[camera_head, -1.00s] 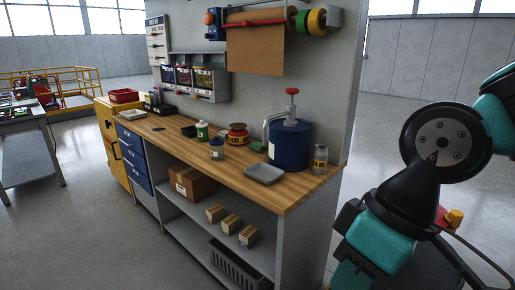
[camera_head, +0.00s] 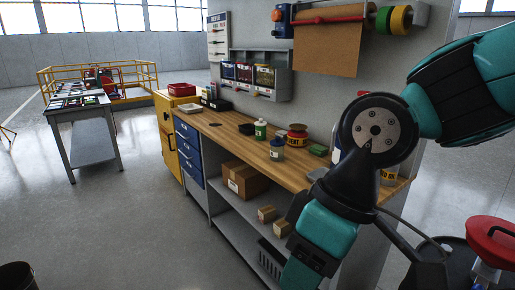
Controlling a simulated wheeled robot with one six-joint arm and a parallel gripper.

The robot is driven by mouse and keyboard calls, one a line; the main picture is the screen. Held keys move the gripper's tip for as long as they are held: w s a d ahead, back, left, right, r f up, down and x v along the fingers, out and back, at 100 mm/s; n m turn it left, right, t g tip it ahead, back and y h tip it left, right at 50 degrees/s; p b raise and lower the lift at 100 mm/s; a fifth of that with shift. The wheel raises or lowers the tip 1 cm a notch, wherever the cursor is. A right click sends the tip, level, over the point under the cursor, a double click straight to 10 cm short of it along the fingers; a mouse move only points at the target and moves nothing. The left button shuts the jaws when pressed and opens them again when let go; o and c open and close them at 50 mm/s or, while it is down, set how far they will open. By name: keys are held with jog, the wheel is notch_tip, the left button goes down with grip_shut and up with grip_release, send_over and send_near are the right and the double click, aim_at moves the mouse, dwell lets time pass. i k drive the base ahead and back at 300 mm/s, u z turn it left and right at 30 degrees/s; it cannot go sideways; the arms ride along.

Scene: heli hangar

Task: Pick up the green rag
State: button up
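My teal and black arm crosses the right side of the head view and hides part of the bench's right end. My gripper is not visible, so its distance from the green item cannot be told.
A green bottle (camera_head: 261,130) and a blue-grey jar (camera_head: 277,149) stand near the tin. Cardboard boxes (camera_head: 246,180) sit on the shelf below. A grey side table (camera_head: 84,103) stands at left. Open floor (camera_head: 120,225) lies in front of the bench.

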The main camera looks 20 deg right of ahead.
aim_at(318, 150)
jog(key=u, duration=0.7)
jog(key=i, duration=1.25)
jog(key=u, duration=0.25)
jog(key=i, duration=1)
jog(key=z, duration=1)
jog(key=i, duration=0.8)
jog(key=z, duration=1.3)
jog(key=i, duration=0.2)
jog(key=z, duration=0.05)
